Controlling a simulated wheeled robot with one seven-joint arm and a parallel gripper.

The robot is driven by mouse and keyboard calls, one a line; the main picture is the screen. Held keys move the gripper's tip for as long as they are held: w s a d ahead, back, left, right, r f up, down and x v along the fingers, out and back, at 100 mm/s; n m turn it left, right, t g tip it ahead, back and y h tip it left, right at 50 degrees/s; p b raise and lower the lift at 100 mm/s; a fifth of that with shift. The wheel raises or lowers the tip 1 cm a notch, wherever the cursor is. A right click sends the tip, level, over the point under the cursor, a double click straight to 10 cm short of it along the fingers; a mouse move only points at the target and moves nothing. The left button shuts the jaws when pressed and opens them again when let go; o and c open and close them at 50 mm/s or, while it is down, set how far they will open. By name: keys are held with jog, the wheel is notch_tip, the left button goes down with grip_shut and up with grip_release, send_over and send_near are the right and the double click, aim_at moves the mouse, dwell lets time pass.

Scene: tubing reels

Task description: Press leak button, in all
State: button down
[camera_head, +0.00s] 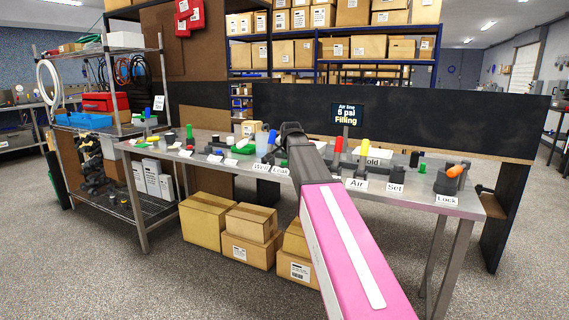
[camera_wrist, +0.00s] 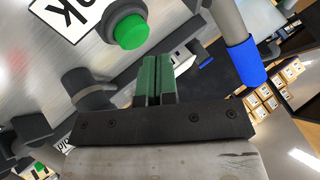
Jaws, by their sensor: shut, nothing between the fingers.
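The leak button is a green dome in a dark collar (camera_wrist: 131,32) on the metal bench, beside a white label (camera_wrist: 66,14) whose visible letters end in K. In the head view a "Leak" label (camera_head: 281,171) stands at the bench front, just left of my arm. My gripper (camera_wrist: 158,60) is shut and empty, its two green fingers side by side. In the wrist view the button lies just beyond and left of the fingertips, with a gap in the picture; whether they touch I cannot tell. In the head view my arm end hides the fingers.
A grey post with a blue end (camera_wrist: 244,62) stands close right of the fingers. A dark fitting (camera_wrist: 90,88) is at their left. Red and yellow posts and the Air, Set and Lock labels stand right along the bench (camera_head: 455,206).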

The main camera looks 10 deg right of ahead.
jog(key=shift+r, duration=2.5)
